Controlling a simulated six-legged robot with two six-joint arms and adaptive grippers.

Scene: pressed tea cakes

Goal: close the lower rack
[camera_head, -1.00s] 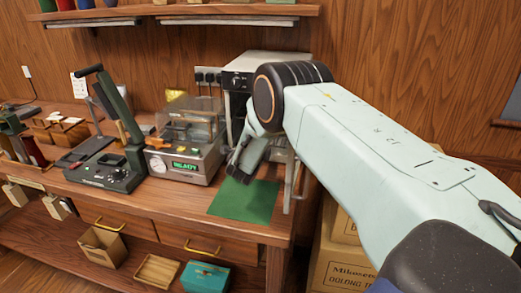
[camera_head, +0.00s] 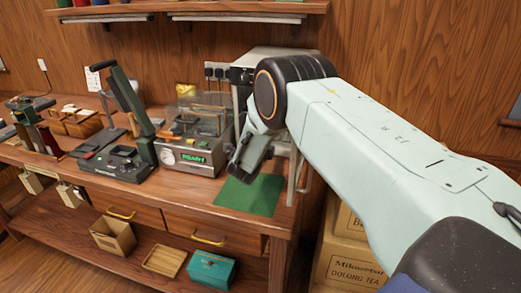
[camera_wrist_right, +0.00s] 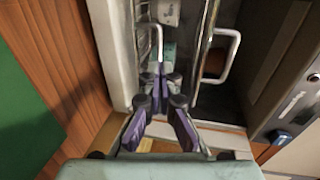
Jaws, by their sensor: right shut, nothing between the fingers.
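A grey metal cabinet (camera_head: 288,54) stands at the back right of the bench, mostly hidden behind my right arm. In the right wrist view its open inside shows wire rack bars (camera_wrist_right: 143,32). A pale bent handle (camera_wrist_right: 156,42) sticks out in front of them, and a second pale handle (camera_wrist_right: 233,58) is further right. I cannot tell which belongs to the lower rack. My right gripper (camera_wrist_right: 160,82) is shut and empty, its tips close to the first handle's lower end; contact is unclear. In the head view it (camera_head: 236,166) is above the green mat. My left gripper is not in view.
The green mat (camera_head: 249,196) lies at the bench's right front. A press with a lit display (camera_head: 190,150) and a lever machine (camera_head: 125,160) stand left of it. Cartons (camera_head: 345,265) stand right of the bench. Boxes sit on the shelf below.

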